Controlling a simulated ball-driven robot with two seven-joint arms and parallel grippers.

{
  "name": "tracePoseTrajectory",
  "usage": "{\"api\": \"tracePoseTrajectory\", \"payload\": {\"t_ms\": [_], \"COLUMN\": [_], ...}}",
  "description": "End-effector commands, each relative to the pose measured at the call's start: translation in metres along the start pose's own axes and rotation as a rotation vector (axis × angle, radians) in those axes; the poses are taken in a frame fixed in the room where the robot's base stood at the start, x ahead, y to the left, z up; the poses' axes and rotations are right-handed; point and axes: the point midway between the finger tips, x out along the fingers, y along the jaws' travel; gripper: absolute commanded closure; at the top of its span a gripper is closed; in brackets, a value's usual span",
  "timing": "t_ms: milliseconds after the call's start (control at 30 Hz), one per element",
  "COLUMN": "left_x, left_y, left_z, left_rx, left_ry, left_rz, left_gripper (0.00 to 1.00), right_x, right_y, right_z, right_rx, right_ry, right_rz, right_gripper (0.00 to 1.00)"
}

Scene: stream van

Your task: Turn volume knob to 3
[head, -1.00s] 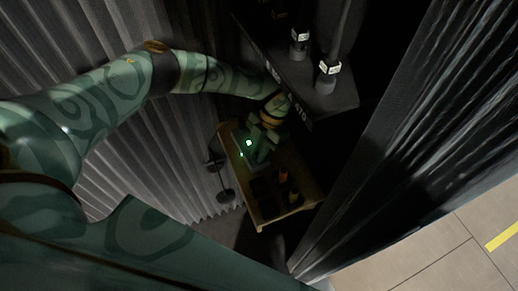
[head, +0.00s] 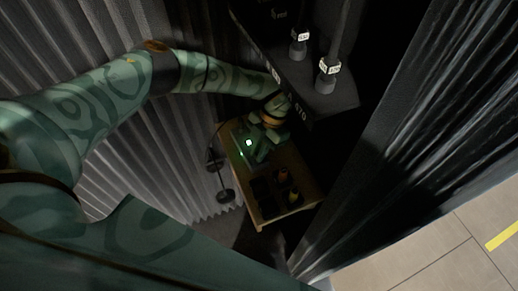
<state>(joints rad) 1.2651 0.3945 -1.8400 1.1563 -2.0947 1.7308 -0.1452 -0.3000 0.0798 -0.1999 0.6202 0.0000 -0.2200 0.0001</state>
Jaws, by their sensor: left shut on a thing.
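My left gripper (head: 262,146) is over a small device (head: 246,155) with a lit green display, on a wooden stand. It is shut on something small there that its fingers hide. I cannot make out the volume knob or its number marks. My right gripper is not in the head view.
The wooden stand (head: 262,215) has dark compartments at its near end, with small orange and yellow-green things in them. Pleated grey curtains hang to the left and right.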

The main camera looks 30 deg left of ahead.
Motion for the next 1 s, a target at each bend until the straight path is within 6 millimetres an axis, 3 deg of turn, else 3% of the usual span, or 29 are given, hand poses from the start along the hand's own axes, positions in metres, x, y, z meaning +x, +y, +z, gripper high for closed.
{"api": "tracePoseTrajectory", "payload": {"t_ms": [100,133,200,733,867,1000], "left_x": [-0.0002,-0.0002,-0.0002,0.0005,0.0021,0.0031], "left_y": [0.0000,0.0000,0.0000,0.0004,0.0019,0.0040], "left_z": [0.0001,0.0001,0.0000,0.0000,-0.0001,-0.0018], "left_rx": [0.000,0.000,0.000,-0.030,-0.175,-0.454], "left_ry": [0.000,0.000,0.000,0.000,0.001,0.005], "left_rz": [0.000,0.000,0.000,-0.014,-0.076,-0.192], "left_gripper": [1.00,0.80,0.63,0.63,0.63,0.63], "right_x": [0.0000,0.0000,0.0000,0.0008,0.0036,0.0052], "right_y": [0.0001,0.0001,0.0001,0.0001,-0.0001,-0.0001], "right_z": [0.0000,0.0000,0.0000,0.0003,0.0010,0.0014], "right_rx": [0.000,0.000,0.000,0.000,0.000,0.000], "right_ry": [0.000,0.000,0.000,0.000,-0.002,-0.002], "right_rz": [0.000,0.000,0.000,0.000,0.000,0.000], "right_gripper": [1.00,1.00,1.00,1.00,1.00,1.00]}}
